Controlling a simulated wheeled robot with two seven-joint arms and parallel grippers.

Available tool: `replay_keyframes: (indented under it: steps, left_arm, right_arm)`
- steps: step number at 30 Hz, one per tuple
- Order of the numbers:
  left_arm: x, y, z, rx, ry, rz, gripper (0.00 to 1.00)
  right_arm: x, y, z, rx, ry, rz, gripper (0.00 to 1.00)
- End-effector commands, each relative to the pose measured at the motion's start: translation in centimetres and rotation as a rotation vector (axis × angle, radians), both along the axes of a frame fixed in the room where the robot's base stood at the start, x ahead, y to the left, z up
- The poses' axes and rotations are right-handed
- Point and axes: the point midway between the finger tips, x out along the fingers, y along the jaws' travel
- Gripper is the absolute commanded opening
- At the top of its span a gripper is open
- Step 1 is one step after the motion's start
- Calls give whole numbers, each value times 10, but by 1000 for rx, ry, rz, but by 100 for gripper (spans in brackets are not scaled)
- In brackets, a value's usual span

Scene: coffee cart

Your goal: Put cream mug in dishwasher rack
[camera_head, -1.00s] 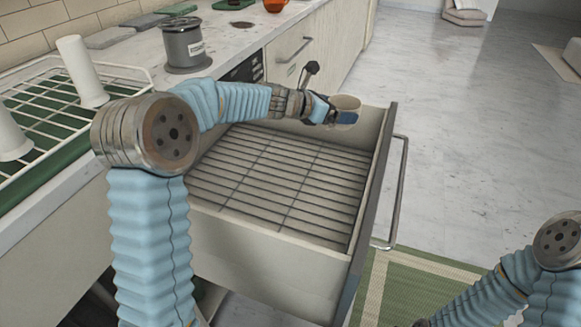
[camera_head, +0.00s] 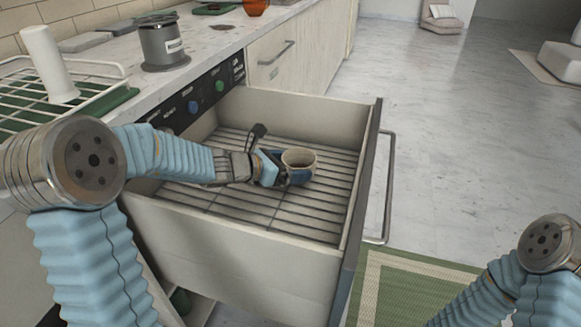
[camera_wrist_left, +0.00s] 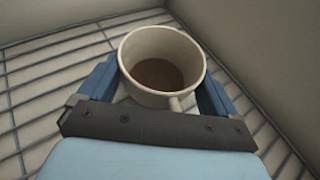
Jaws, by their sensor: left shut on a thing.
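The cream mug (camera_head: 299,158) is upright inside the open dishwasher drawer, at or just above the wire rack (camera_head: 240,205); I cannot tell whether it touches the wires. My left gripper (camera_head: 286,176) is shut on the mug from its left side. In the left wrist view the mug (camera_wrist_left: 163,68) sits between the two blue fingers of my left gripper (camera_wrist_left: 158,88), with a brown bottom inside and its handle towards the palm. My right arm shows at the lower right, but its gripper is out of view.
The drawer's front wall with its bar handle (camera_head: 388,190) is to the right of the mug. The rack around the mug is empty. A grey canister (camera_head: 163,42) and a white wire drying rack (camera_head: 100,85) stand on the counter.

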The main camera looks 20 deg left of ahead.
Motion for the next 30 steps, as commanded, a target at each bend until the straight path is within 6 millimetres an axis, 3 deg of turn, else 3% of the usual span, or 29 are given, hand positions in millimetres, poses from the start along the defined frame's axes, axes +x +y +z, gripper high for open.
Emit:
replay_keyframes:
  steps: [8, 9, 10, 20, 30]
  left_arm:
    - [0, 0, -3, -1, -1, 0, 49]
    - [0, 0, -3, 0, 0, 0, 95]
    - [0, 0, -2, 0, 0, 0, 100]
    - [-2, 3, 4, 0, 0, 2, 100]
    - [-44, 37, 26, 0, -1, 3, 100]
  right_arm:
    - [1, -1, -4, -1, -1, -2, 43]
    - [1, -1, -3, -2, -1, -2, 43]
    - [1, -1, -3, -1, -1, -2, 43]
    - [0, 0, 2, 0, 0, 1, 43]
    - [0, 1, 6, 2, 1, 3, 43]
